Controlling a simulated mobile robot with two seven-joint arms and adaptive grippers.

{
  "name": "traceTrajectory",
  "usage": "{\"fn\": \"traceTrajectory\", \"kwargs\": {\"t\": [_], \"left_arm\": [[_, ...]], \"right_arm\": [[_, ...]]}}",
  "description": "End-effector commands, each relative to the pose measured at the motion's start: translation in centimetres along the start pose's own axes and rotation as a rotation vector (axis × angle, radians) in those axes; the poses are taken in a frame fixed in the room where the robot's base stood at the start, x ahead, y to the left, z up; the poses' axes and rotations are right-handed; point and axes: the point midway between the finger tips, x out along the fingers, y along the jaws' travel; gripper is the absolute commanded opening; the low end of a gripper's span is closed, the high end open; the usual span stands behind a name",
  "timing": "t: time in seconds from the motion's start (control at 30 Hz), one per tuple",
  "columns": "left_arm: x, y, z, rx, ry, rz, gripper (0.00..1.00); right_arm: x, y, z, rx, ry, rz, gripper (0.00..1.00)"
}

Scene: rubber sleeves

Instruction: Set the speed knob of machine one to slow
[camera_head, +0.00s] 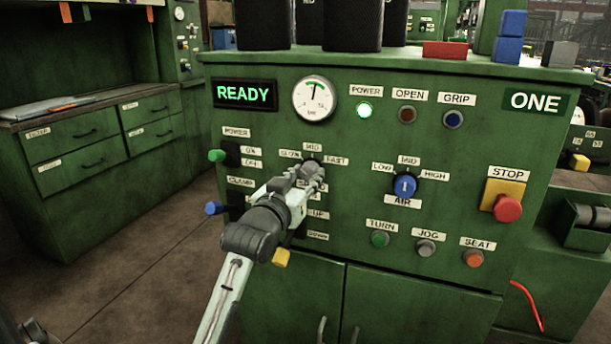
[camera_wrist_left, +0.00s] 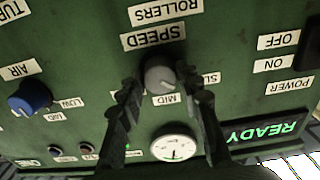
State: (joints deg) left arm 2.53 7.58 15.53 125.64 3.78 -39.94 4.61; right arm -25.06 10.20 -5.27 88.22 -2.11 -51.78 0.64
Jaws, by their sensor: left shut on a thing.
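Machine one (camera_head: 440,150) is a green cabinet with its control panel facing me and a "ONE" plate at the upper right. My left gripper (camera_head: 312,175) is at the panel, shut on the grey speed knob (camera_wrist_left: 160,74) under the SLOW, MID and FAST labels. In the wrist view, which is upside down, one dark finger is on each side of the knob. The SPEED label (camera_wrist_left: 153,40) and MID label (camera_wrist_left: 167,98) show there; the SLOW label (camera_wrist_left: 210,78) is partly covered. I cannot tell which label the knob's mark points at. My right gripper is not in view.
The blue air knob (camera_head: 404,186) is to the right on the panel. A green-tipped lever (camera_head: 217,156) and a blue-tipped lever (camera_head: 212,209) stick out to the left. The red stop button (camera_head: 507,208) is far right. The display (camera_head: 244,94) reads READY.

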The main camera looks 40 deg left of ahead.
Motion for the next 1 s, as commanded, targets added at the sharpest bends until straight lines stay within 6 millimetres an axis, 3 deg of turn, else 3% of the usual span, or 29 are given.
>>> {"fn": "traceTrajectory", "kwargs": {"t": [0.13,0.17,0.3,0.67,1.0], "left_arm": [[0.0,0.0,0.0,-0.001,0.001,0.000,0.05],[0.0,0.0,0.0,-0.001,0.001,0.000,0.37],[0.0,0.0,0.0,-0.001,0.001,0.000,0.54],[-0.4,0.0,0.0,0.000,0.000,0.000,0.55],[-5.7,0.0,0.1,0.000,-0.001,0.000,0.55]], "right_arm": [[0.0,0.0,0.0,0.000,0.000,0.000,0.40],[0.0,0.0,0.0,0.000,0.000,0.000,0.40],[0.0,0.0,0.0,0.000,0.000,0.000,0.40],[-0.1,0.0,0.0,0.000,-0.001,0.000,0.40],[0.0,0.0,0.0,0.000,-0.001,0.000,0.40]]}}
